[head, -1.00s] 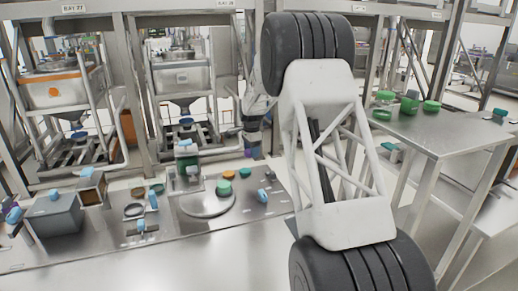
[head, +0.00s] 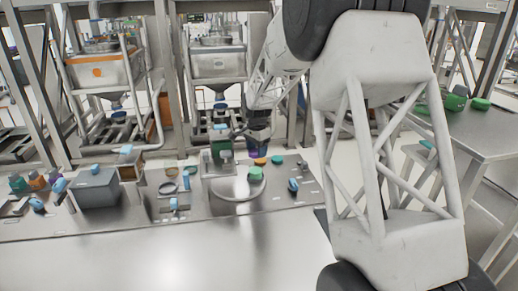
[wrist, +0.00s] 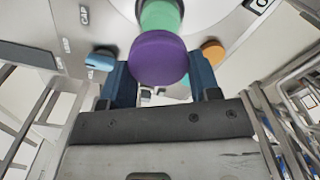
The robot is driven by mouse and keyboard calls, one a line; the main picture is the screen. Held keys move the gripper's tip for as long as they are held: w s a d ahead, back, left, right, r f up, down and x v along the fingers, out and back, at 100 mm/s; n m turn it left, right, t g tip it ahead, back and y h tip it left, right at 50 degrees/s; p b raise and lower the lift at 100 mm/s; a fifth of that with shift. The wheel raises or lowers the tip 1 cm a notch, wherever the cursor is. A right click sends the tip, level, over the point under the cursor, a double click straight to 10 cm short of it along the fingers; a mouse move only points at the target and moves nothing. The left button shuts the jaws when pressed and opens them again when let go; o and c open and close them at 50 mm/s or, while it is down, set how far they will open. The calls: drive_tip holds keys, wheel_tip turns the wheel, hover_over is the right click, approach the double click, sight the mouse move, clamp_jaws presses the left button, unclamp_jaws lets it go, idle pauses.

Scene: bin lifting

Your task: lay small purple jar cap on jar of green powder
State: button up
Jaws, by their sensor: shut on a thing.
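My gripper (wrist: 160,82) is shut on the small purple jar cap (wrist: 158,58), with one dark blue finger on each side of it. In the head view the cap (head: 254,150) shows as a small purple patch under my gripper (head: 258,143). A green round-topped thing, which looks like the jar of green powder (head: 256,173), stands on the round metal plate. The wrist view shows the green jar (wrist: 160,14) just beyond the cap, partly hidden by it. The cap appears above the jar and apart from it in the head view.
The round metal plate (head: 232,190) lies on the bench. An orange cap (wrist: 212,51) and a blue piece (wrist: 99,61) lie nearby. A grey box (head: 97,190) is at left. A side table (head: 482,130) with green items is at right. The bench front is clear.

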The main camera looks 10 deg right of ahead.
sight(257, 163)
drive_tip(key=shift+f, duration=0.15)
drive_tip(key=shift+f, duration=1.2)
drive_tip(key=shift+f, duration=0.9)
idle(1.9)
